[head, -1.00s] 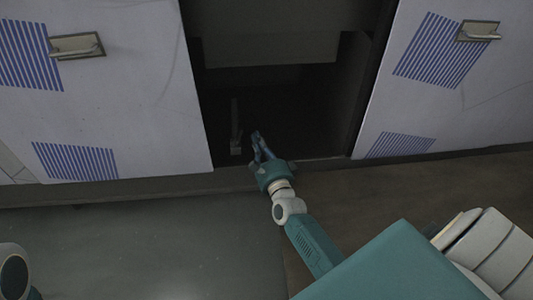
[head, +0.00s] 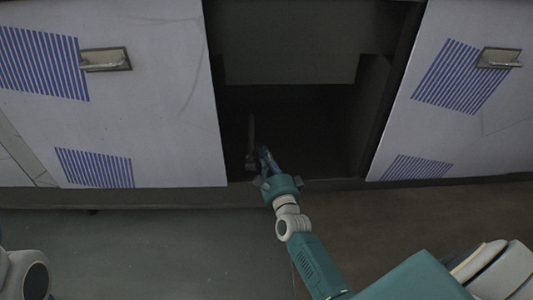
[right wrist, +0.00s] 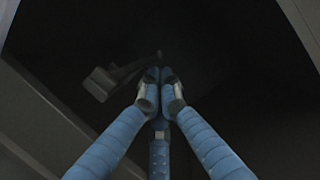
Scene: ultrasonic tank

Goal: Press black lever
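The dark lever (head: 251,145) stands low in the shadowed opening between the two light panels. In the right wrist view it is a grey bar with a blocky end (right wrist: 100,84), left of my fingers. My right gripper (head: 264,152) reaches into the opening just right of the lever. In the right wrist view its blue fingers (right wrist: 160,75) come together at the tips, with nothing seen between them. The fingertips look very close to the lever's bar; I cannot tell if they touch it. My left gripper is out of view.
A left panel (head: 150,125) and a right panel (head: 490,120), both with blue stripes and handles, flank the opening. A dark block (head: 290,60) hangs across the upper part inside. A low sill runs along the front. The floor (head: 150,250) before it is clear.

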